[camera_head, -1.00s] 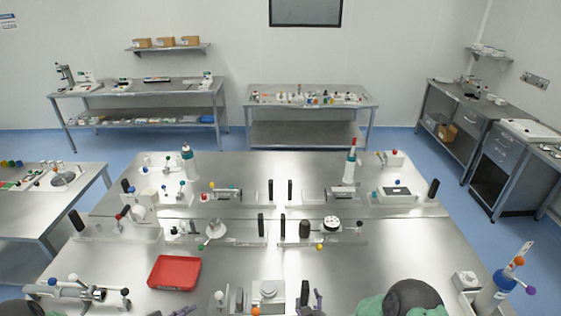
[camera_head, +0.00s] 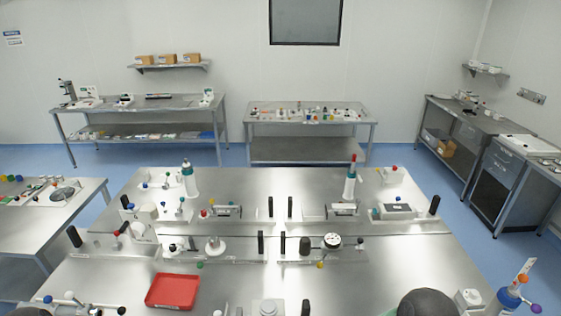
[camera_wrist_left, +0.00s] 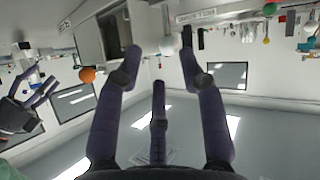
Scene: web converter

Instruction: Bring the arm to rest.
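My left gripper (camera_wrist_left: 161,50) shows in the left wrist view. Its purple fingers are spread apart, with nothing held between them. It does not show in the head view. Another purple-fingered gripper, my right one (camera_wrist_left: 42,92), shows at the left edge of the left wrist view; its opening is unclear. In the head view only a dark rounded part of my right arm (camera_head: 426,303) shows at the bottom edge, right of centre.
A steel table (camera_head: 235,275) fills the foreground, with several small fixtures and black posts on it. A red tray (camera_head: 172,291) lies at its front left.

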